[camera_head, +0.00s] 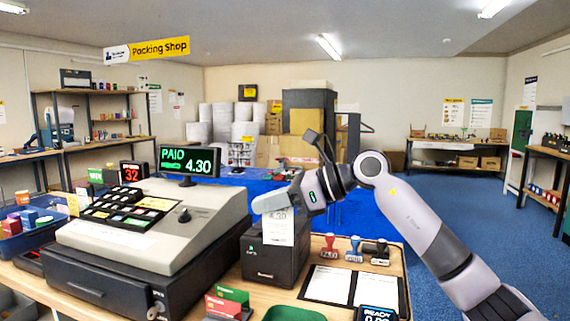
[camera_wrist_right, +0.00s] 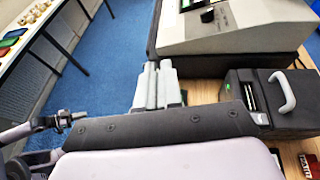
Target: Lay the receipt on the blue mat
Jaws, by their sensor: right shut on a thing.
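The receipt is a white printed strip (camera_head: 279,228), hanging upright below the fingertips of my right gripper (camera_head: 270,203). That gripper is shut on its upper end. The strip overlaps the black receipt printer (camera_head: 275,262) in the head view; I cannot tell whether its lower end is clear of the printer. In the right wrist view the shut fingers (camera_wrist_right: 158,84) point away beside the printer (camera_wrist_right: 262,104), and the receipt is not visible there. A blue-covered table (camera_head: 352,212) stands behind the counter; I cannot pick out a separate blue mat. My left gripper is not in view.
The cash register (camera_head: 155,220) with a display reading PAID 4.30 stands left of the printer. Right of it are a black board with white sheets (camera_head: 328,284) and several stamps (camera_head: 354,248). A green tray (camera_head: 295,314) and a card reader (camera_head: 376,314) lie in front.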

